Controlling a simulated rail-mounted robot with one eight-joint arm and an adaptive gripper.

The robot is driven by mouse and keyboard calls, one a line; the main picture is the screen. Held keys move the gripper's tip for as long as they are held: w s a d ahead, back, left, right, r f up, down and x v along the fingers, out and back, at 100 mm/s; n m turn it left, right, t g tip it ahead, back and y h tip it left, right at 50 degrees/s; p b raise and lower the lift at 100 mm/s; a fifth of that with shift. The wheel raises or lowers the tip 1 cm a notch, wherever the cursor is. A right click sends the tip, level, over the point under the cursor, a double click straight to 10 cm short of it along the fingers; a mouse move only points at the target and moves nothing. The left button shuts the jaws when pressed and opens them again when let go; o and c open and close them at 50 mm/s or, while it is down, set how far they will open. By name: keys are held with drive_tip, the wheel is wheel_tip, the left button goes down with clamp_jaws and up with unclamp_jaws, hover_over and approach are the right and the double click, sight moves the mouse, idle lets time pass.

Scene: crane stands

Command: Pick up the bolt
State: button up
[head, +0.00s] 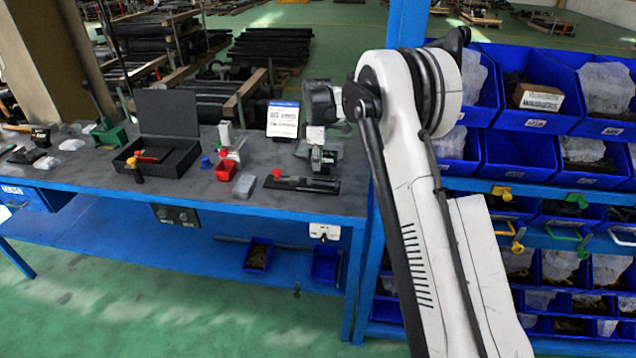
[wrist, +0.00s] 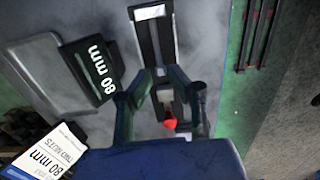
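My gripper (head: 322,157) points down over the right part of the blue workbench (head: 190,190), above a long black holder (head: 318,186). In the wrist view my gripper (wrist: 161,82) has its two dark fingers spread apart. Between and below them lies the black holder (wrist: 152,42), with a small pale grey piece (wrist: 165,95) and a red tip (wrist: 170,123). The red tip also shows in the head view (head: 277,174). I cannot tell for sure which small part is the bolt. I see nothing held in the fingers.
A black box labelled "80 mm" (wrist: 92,70) stands left of the fingers in the wrist view. A white sign (head: 283,119), a red bin (head: 226,171) and a black open case (head: 158,158) are on the bench. Blue bins (head: 520,155) fill the rack at right.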

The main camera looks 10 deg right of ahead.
sight(318, 181)
drive_tip(key=shift+w+d+f+p, duration=0.1)
drive_tip(key=shift+f+p, duration=0.25)
drive_tip(key=shift+f, duration=1.5)
drive_tip(key=shift+d+f+p, duration=0.1)
drive_tip(key=shift+f+p, duration=0.25)
drive_tip(key=shift+f, duration=1.5)
drive_tip(key=shift+c, duration=0.5)
clamp_jaws()
